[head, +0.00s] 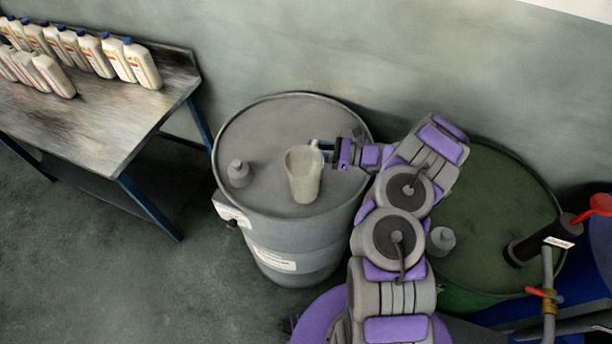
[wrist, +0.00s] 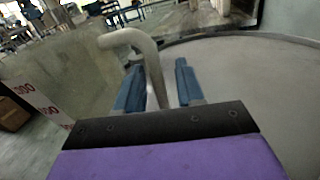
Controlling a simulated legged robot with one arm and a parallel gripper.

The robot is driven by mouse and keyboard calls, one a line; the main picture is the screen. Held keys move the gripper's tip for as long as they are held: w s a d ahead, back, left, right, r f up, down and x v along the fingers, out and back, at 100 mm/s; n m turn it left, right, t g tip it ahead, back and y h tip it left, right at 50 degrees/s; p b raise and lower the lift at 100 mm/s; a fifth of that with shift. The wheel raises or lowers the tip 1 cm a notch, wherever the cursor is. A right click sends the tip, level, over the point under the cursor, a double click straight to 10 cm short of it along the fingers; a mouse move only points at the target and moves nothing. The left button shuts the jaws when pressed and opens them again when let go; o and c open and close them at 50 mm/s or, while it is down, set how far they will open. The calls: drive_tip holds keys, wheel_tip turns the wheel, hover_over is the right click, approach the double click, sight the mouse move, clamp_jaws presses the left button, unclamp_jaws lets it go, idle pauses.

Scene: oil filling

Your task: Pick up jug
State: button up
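The jug (head: 303,178) is pale and translucent. It stands upright on the lid of the grey drum (head: 262,135) in the head view, with its handle side toward my gripper (head: 322,151). In the wrist view the jug's grey curved handle (wrist: 150,62) passes down between the two blue fingers of my gripper (wrist: 160,82). The handle is close to the left finger, and a gap shows between it and the right finger. The gripper is open around the handle. The handle's lower end is hidden behind the gripper's dark base.
A grey cap (head: 238,174) sits on the drum's left side. A green drum (head: 490,205) with a pump (head: 535,240) stands at the right. A table (head: 95,105) with several white bottles (head: 90,52) is at the left. The wall is close behind the drums.

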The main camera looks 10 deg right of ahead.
clamp_jaws()
idle(0.3)
idle(0.3)
